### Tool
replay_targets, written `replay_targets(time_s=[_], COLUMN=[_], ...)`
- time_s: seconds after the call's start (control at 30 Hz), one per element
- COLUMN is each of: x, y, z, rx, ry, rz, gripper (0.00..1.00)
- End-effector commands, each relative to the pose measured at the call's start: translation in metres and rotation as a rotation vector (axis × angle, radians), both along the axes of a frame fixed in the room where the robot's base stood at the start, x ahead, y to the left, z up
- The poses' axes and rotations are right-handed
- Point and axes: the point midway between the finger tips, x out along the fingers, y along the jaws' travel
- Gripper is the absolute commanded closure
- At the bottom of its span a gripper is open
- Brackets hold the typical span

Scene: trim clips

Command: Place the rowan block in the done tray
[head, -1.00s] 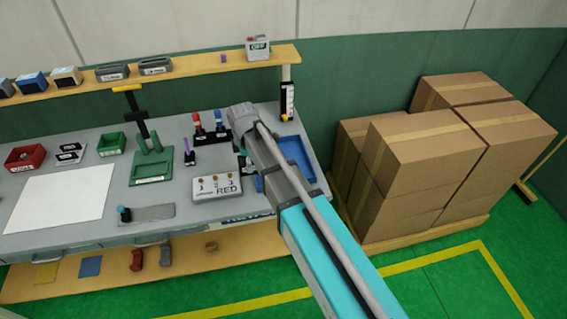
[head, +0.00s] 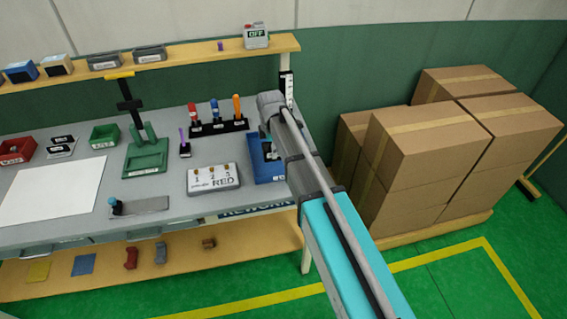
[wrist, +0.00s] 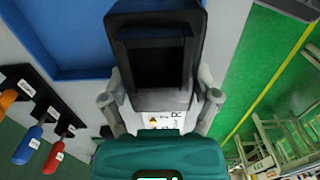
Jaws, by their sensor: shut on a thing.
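My gripper (wrist: 158,88) is shut on a dark grey, box-shaped thing with a black recess in its near face (wrist: 155,18). I cannot read a name on it, so I cannot tell whether it is the rowan block. A blue tray (head: 264,177) lies at the right end of the grey bench, partly hidden by my arm. Its raised rim and floor also show in the wrist view (wrist: 60,40), to the left of the held thing. The held thing appears above or beside the tray's edge; the height is unclear. No label on the tray is readable.
A rack of screwdrivers (head: 215,127) stands left of the tray. Green and red bins sit further left. Stacked cartons (head: 430,150) stand on a pallet to the right. A shelf (head: 180,65) runs behind.

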Motion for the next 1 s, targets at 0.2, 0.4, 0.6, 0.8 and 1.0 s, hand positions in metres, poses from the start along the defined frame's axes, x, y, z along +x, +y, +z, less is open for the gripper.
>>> replay_targets(time_s=[0.2,0.4,0.6,0.8,1.0], x=[0.013,0.017,0.018,0.018,0.023], y=[-0.012,-0.017,-0.017,-0.017,-0.021], z=[-0.024,-0.030,-0.030,-0.030,-0.040], rx=[0.000,0.000,0.000,0.000,0.000], ry=[0.000,0.000,0.000,0.000,0.000], rz=[-0.001,0.000,0.001,0.001,0.000], gripper=[0.76,0.76,0.76,0.76,0.76])
